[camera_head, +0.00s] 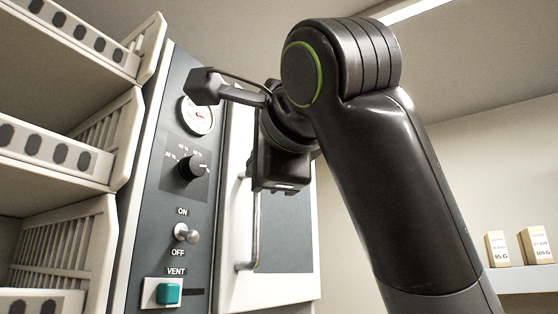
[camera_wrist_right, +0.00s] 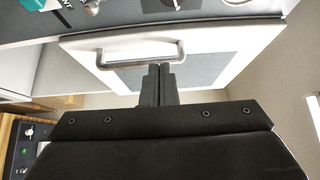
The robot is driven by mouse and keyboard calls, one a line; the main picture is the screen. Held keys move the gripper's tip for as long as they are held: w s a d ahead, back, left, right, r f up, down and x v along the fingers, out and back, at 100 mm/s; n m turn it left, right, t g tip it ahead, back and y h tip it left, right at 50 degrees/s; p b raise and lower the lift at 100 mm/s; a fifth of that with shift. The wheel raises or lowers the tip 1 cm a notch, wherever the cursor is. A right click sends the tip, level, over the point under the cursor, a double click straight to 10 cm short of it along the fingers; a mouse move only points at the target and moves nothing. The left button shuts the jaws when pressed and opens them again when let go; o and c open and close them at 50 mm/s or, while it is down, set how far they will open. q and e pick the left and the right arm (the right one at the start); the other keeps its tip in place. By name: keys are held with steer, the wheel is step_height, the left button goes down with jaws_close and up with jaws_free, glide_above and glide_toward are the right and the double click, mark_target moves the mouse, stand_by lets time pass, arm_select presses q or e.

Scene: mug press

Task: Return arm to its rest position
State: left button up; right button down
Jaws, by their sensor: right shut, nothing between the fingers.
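My right arm rises from the lower right of the head view and bends over at the top. My right gripper (camera_head: 281,178) hangs in front of the white machine door (camera_head: 229,150). In the right wrist view its two fingers (camera_wrist_right: 160,72) are together, with nothing between them. The door's metal handle (camera_head: 254,230) shows below and behind the gripper, and in the wrist view (camera_wrist_right: 110,62) it lies beyond the fingertips. I cannot tell the exact gap between fingers and handle. The door looks closed. My left gripper is out of view.
The machine's grey panel carries a gauge (camera_head: 197,116), a dial (camera_head: 192,167), an ON/OFF toggle (camera_head: 186,234) and a teal VENT button (camera_head: 168,293). Cream racks (camera_head: 60,160) stand close at left. Small boxes (camera_head: 536,245) sit on a shelf (camera_head: 525,279) at right.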

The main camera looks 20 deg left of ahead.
steer(key=b+v, duration=0.2)
steer(key=v, duration=0.6)
